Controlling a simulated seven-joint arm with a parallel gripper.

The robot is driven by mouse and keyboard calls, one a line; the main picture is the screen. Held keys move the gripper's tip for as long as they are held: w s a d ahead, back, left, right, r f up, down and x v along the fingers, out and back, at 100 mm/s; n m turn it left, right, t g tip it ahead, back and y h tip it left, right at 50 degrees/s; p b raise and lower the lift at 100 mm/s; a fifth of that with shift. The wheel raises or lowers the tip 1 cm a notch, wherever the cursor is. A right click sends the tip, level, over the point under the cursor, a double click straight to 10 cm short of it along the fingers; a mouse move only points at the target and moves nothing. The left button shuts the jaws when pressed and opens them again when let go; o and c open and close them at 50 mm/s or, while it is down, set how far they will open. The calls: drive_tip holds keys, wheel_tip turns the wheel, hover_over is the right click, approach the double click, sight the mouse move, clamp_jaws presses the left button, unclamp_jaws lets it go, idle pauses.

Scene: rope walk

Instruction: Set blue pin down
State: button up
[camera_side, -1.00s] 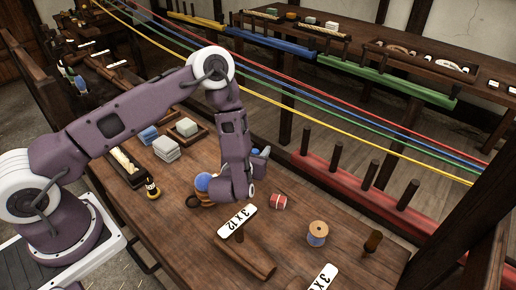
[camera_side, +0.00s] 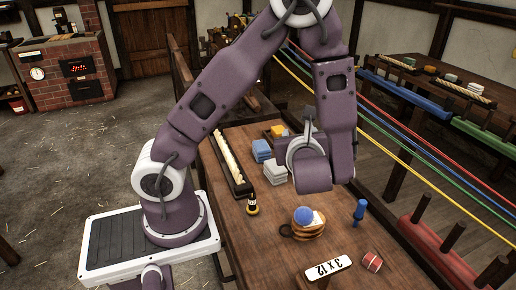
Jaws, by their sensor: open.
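The blue pin (camera_side: 360,212) stands upright on the wooden bench (camera_side: 270,240), right of a coil of tan rope (camera_side: 309,229) with a blue ball (camera_side: 303,215) on it. My gripper (camera_side: 309,121) is behind and left of the pin, well apart from it. It is open, small in view and partly hidden by my wrist, and I see nothing held in it.
A red-wrapped spool (camera_side: 372,261) and a "3 x 12" label (camera_side: 328,268) lie at the near end. Coloured strands (camera_side: 415,150) run along the right.

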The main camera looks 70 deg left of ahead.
drive_tip(key=s+d+r+n+g+h, duration=0.1)
drive_tip(key=s+r+n+g+h, duration=0.15)
drive_tip(key=s+n, duration=0.55)
drive_tip(key=s+d+r+n+g+h, duration=0.1)
drive_tip(key=s+n+g+h, duration=0.4)
drive_tip(key=s, duration=0.4)
drive_tip(key=d+r+n+t+h, duration=0.5)
drive_tip(key=d+n+t, duration=0.1)
drive_tip(key=d, duration=0.4)
drive_tip(key=shift+w+d+n+t+h, duration=0.25)
drive_tip(key=shift+d+n+t+h, duration=0.15)
drive_tip(key=shift+n, duration=0.5)
